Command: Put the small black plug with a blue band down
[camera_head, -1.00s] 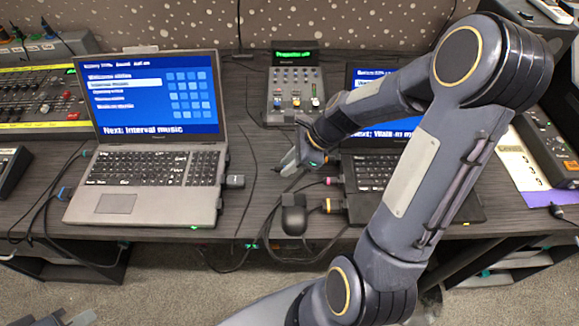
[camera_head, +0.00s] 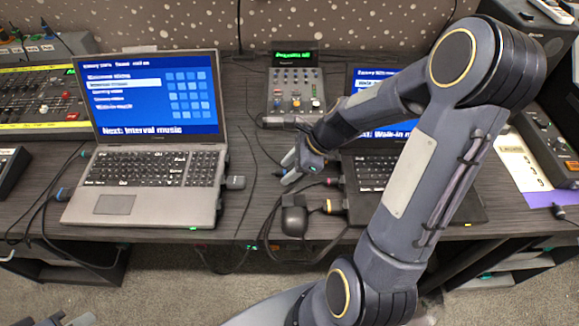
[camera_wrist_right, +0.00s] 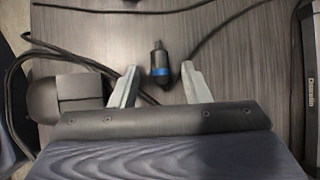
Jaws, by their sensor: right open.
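The small black plug with a blue band (camera_wrist_right: 159,65) is between the two fingertips of my right gripper (camera_wrist_right: 160,72) in the right wrist view, with a gap on both sides. The fingers are spread and hold nothing. The plug seems to rest on the dark wooden table (camera_wrist_right: 235,60), its thin tip pointing away from the gripper. In the head view my right gripper (camera_head: 291,168) is low over the table between the two laptops, the plug (camera_head: 279,173) at its fingertips. Part of my left gripper (camera_head: 75,319) shows at the bottom left edge; its opening is unclear.
The left laptop (camera_head: 145,190) and the right laptop (camera_head: 370,172) flank the spot. A small fader box (camera_head: 293,95) stands behind. A black mouse-like object (camera_head: 294,220) and loose cables lie in front, near the table edge. Connectors (camera_head: 332,206) stick out of the right laptop.

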